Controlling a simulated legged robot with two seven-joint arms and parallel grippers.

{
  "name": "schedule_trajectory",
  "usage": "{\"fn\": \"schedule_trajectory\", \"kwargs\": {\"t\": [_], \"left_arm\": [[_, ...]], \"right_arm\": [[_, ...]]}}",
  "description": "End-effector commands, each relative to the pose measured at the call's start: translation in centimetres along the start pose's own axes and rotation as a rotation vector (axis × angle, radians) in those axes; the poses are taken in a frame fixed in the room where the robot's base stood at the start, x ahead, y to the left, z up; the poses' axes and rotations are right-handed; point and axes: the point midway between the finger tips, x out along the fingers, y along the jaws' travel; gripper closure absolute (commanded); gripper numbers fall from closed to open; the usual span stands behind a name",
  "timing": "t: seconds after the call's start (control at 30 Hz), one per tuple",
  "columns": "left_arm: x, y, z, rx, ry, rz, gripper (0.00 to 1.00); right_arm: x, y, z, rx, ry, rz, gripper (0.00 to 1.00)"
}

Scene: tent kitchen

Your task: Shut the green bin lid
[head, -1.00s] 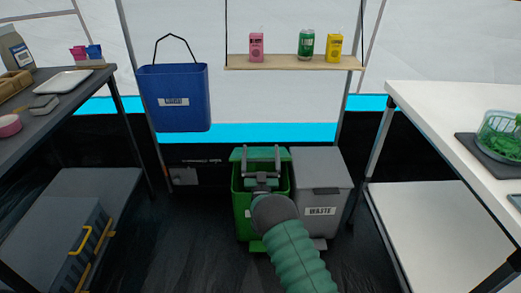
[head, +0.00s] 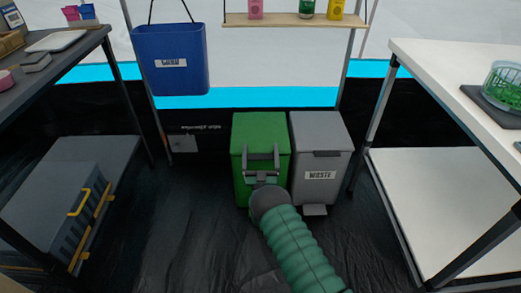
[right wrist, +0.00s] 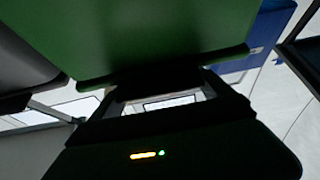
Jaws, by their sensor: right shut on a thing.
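The green bin (head: 241,185) stands on the floor at the centre of the head view. Its green lid (head: 260,128) lies down flat over the top, with no opening showing. My right gripper (head: 262,153) is at the front edge of the lid, shut on it. In the right wrist view a broad green surface (right wrist: 150,35) fills the top, close to the gripper; the fingertips are hard to make out there. My left gripper is not in view.
A grey waste bin (head: 321,165) with its lid down stands close on the right. A blue bin (head: 172,75) hangs behind to the left. A dark table stands left and a white table (head: 420,60) right. The floor in front is clear.

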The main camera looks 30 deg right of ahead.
Motion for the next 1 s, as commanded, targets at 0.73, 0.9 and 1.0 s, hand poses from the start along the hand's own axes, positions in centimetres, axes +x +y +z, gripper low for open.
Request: {"fn": "schedule_trajectory", "kwargs": {"t": [0.73,0.9,1.0], "left_arm": [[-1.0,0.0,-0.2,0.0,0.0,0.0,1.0],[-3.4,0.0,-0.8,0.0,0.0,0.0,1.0],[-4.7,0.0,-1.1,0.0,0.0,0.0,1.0]], "right_arm": [[-1.2,0.0,-0.1,-0.001,-0.005,0.0,0.0],[-5.3,-0.1,-0.4,-0.003,-0.01,-0.003,0.0],[-8.3,0.0,-0.4,-0.002,-0.01,-0.003,0.0]]}}
